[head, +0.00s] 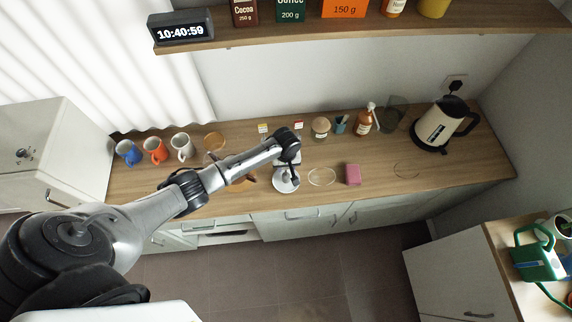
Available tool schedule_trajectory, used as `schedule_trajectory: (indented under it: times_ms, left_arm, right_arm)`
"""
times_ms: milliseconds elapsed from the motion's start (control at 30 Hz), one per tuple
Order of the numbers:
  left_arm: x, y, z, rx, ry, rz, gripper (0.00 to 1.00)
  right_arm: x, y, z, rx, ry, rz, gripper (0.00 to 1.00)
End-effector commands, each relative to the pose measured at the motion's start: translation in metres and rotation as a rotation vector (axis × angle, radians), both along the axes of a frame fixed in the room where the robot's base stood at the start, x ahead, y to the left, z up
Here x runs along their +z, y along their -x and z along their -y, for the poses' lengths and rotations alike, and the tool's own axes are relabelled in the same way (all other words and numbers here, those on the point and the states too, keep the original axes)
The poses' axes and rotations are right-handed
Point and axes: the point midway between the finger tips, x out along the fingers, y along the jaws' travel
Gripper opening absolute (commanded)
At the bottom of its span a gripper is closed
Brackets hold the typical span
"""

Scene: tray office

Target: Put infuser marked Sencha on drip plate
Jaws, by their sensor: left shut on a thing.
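My left gripper (290,173) reaches over the middle of the wooden counter. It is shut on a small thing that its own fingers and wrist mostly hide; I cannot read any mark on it. A shiny round metal piece (284,184), perhaps the drip plate, shows just under and beside the fingertips. I cannot tell whether the held thing touches it. My right gripper is not in view.
Blue (128,153), orange (155,150) and white (181,147) mugs stand left. A jar (320,128), soap bottle (364,120) and kettle (439,124) stand at the back right. A shelf (350,36) overhangs the back.

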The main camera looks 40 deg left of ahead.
Motion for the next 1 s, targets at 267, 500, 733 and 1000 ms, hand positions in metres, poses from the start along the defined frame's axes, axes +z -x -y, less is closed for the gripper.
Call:
schedule_trajectory:
  times_ms: [267,500,733,1000]
  left_arm:
    - [-0.002,0.000,0.000,0.000,0.000,0.000,0.02]
    - [-0.003,0.000,0.000,0.000,0.000,0.000,0.55]
    - [-0.003,0.000,0.000,0.000,0.000,0.000,0.63]
    - [0.012,-0.001,0.000,0.000,0.001,0.002,0.63]
  right_arm:
    - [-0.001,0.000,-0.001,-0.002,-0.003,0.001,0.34]
    - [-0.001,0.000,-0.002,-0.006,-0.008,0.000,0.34]
    - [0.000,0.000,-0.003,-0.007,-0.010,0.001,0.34]
    - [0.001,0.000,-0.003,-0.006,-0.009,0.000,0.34]
